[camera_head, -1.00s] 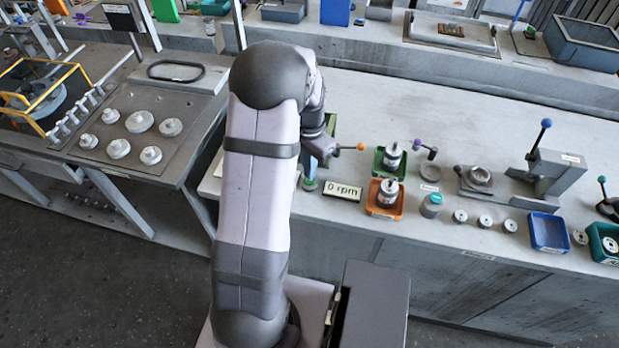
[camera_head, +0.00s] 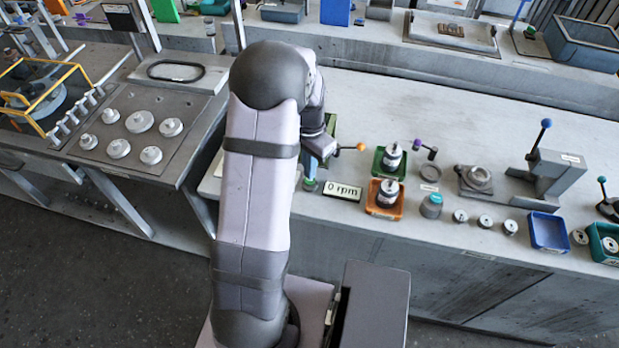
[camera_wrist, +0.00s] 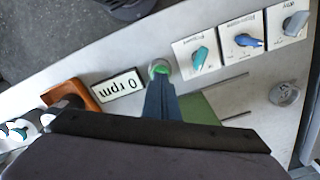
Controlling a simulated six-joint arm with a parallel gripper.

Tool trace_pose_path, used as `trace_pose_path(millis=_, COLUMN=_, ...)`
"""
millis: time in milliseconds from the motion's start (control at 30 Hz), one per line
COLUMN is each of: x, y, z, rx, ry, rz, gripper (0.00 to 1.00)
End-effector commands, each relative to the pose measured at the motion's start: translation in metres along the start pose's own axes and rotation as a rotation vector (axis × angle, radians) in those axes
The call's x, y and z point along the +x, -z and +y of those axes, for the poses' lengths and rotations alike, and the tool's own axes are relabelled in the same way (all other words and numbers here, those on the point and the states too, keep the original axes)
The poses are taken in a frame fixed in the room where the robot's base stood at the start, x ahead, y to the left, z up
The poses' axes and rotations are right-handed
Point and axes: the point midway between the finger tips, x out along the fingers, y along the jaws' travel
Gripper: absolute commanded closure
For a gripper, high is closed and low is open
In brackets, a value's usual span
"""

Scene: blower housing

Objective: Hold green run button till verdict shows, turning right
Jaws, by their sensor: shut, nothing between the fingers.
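The green run button (camera_wrist: 159,68) sits in a round collar on the pale panel in the wrist view. In the head view a bit of green (camera_head: 310,184) shows under my gripper. My gripper (camera_wrist: 159,78) is shut and empty, its dark fingertips right at the button and overlapping its edge. I cannot tell whether they press it or only hover over it. The display (camera_head: 343,190) beside the button reads "0 rpm"; it shows upside down in the wrist view (camera_wrist: 118,87). My arm hides part of the panel in the head view.
In the wrist view, a teal knob (camera_wrist: 202,57), a blue knob (camera_wrist: 249,41) and a grey knob (camera_wrist: 295,23) line the panel right of the button. An orange tray (camera_head: 385,206) and a green tray (camera_head: 379,159) hold parts right of the display.

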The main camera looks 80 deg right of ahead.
Motion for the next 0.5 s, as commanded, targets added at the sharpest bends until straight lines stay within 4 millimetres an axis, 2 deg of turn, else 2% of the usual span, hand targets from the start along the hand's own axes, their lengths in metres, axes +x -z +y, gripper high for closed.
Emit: trace_pose_path(millis=500, x=0.0078, y=-0.0002, z=0.0001, rx=0.0, ry=-0.001, rz=-0.001, gripper=1.0)
